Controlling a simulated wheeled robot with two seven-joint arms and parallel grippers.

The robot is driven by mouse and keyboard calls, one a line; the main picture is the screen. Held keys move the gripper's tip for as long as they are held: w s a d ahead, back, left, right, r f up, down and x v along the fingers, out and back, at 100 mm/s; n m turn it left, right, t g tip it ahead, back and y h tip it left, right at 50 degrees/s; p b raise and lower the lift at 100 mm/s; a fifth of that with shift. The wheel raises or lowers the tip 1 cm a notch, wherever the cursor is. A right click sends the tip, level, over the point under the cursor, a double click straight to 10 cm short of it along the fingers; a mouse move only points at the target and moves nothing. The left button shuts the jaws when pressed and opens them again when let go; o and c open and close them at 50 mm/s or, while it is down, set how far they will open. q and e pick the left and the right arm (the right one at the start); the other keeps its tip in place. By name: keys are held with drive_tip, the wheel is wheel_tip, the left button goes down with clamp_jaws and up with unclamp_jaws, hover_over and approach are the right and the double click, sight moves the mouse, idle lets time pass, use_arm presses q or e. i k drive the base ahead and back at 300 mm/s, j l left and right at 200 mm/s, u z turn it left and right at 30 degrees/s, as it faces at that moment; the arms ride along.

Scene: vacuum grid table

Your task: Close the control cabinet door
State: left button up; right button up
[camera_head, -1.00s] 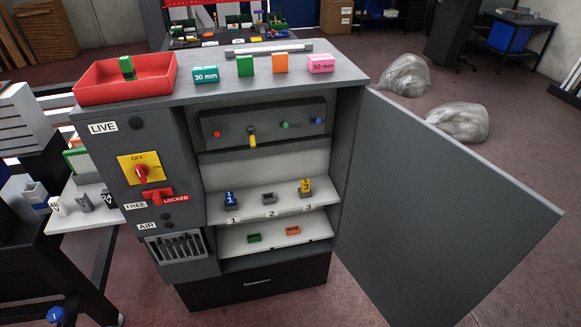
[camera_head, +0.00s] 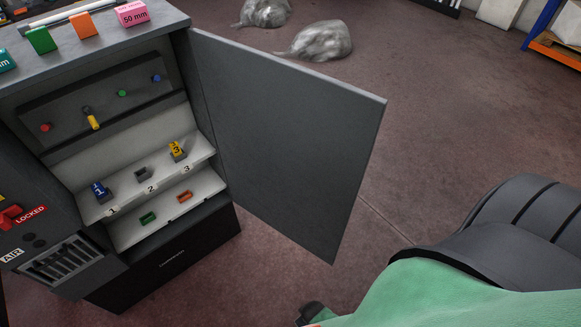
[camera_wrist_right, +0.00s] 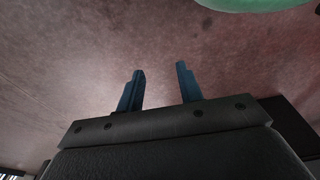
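The control cabinet (camera_head: 200,240) stands at the left of the head view. Its grey door (camera_head: 285,140) is hinged on the cabinet's right side and stands wide open, swung out to the right. The shelves inside are exposed. In the right wrist view my right gripper (camera_wrist_right: 160,85) points over bare floor, with its two blue fingers apart and nothing between them. It is not near the door in that view. In the head view only part of my right arm shows at the lower right, and its gripper cannot be made out. My left gripper is not in view.
On the cabinet top are a pink 50 mm block (camera_head: 132,14), an orange block (camera_head: 83,25) and a green block (camera_head: 41,40). Wrapped clear bags (camera_head: 320,42) lie on the floor behind the door. The floor right of the door is clear.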

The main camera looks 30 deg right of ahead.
sight(296, 143)
drive_tip(key=l+u, duration=0.2)
drive_tip(key=l, duration=0.3)
drive_tip(key=l+u, duration=0.2)
drive_tip(key=l, duration=0.25)
drive_tip(key=l+u, duration=0.2)
drive_tip(key=l, duration=0.3)
drive_tip(key=k+l+u, duration=0.25)
drive_tip(key=l, duration=0.2)
drive_tip(key=l+u, duration=0.2)
drive_tip(key=l, duration=0.3)
